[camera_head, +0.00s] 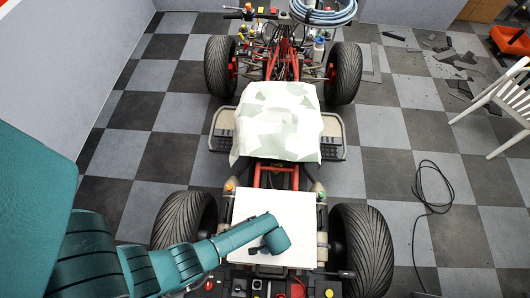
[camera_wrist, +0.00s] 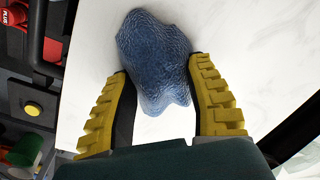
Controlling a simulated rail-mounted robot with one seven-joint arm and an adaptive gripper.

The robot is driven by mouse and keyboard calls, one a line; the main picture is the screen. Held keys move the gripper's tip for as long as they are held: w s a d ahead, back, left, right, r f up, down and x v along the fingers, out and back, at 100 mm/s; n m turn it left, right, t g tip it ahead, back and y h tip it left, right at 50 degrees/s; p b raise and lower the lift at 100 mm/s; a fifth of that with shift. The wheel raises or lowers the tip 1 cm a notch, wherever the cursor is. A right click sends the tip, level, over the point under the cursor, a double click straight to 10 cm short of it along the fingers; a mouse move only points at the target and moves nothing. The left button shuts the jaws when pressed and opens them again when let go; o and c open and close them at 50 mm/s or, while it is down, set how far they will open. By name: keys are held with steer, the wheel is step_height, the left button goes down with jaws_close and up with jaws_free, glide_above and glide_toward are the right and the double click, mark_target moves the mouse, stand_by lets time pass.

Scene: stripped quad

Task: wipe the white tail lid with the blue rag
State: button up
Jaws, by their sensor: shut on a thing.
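The white tail lid (camera_head: 297,211) lies flat over the rear of the quad, between the two rear tires; its pale surface fills much of the wrist view (camera_wrist: 238,30). The blue rag (camera_wrist: 153,58) is crumpled between the yellow fingers of my gripper (camera_wrist: 158,85). My gripper is shut on the rag and is over the lid. The rag appears to lie against the lid, but I cannot tell how firmly it touches. In the head view my arm hides part of the lid, and the gripper shows only as a small dark part (camera_head: 264,247) beside the wrist.
A pale patterned cover (camera_head: 280,118) lies over the quad's middle. Rear tires (camera_head: 364,250) flank the lid. Several small coloured parts (camera_head: 255,287) sit in front of it. A black cable (camera_head: 432,190) and a white chair (camera_head: 505,100) are on the floor at right.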

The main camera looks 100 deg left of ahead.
steer(key=shift+w+a+b, duration=0.15)
steer(key=shift+w+b, duration=0.5)
steer(key=shift+w, duration=1.5)
steer(key=shift+r, duration=0.1)
step_height(320, 180, up, 6)
steer(key=p, duration=0.6)
steer(key=shift+r, duration=0.1)
step_height(320, 180, up, 3)
steer(key=p, duration=0.3)
steer(key=shift+c, duration=0.2)
